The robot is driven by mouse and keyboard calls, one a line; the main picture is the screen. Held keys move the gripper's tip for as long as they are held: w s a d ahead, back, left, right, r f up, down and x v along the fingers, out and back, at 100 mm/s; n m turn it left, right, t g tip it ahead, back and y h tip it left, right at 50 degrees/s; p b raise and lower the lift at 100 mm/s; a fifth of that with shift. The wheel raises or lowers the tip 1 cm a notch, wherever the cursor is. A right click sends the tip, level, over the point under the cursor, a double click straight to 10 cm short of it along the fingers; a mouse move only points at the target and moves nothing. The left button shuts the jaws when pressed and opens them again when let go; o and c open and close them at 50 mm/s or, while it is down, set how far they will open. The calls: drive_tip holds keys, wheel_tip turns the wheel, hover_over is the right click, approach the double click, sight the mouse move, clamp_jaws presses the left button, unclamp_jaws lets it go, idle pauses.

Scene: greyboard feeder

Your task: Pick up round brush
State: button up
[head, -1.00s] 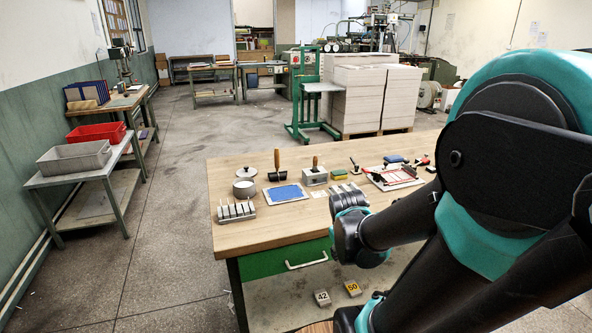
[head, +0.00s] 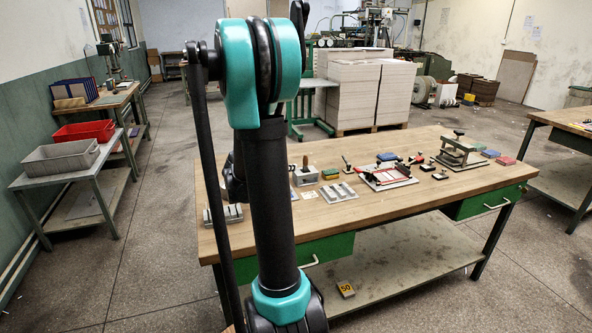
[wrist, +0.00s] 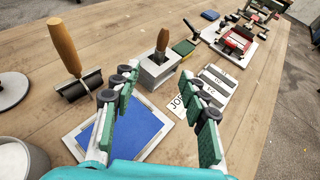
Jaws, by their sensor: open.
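A wooden-handled tool, which looks like the round brush (wrist: 162,42), stands upright in a square grey block (wrist: 157,70) in the wrist view. Its lower end is hidden in the block. Its handle also shows in the head view (head: 305,163), just right of my arm. My gripper (wrist: 168,95) is open and empty, its green-padded fingers wide apart. In the wrist view the block and handle lie beyond the fingertips, apart from them. In the head view my arm hides most of the gripper.
Left of the block, a wooden-handled roller (wrist: 70,60) stands near a blue pad (wrist: 135,137) on a white board. A grey slotted tray (wrist: 213,85) lies at right. A red-framed fixture (head: 388,175) and a clamp press (head: 459,152) stand farther along the wooden bench (head: 400,217).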

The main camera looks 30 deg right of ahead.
sight(304, 166)
drive_tip(key=x, duration=1)
drive_tip(key=shift+s+f, duration=0.1)
drive_tip(key=shift+f+x, duration=0.2)
drive_tip(key=shift+x, duration=2.55)
drive_tip(key=shift+s+a, duration=0.1)
drive_tip(key=shift+a, duration=0.05)
drive_tip(key=shift+c, duration=0.6)
clamp_jaws()
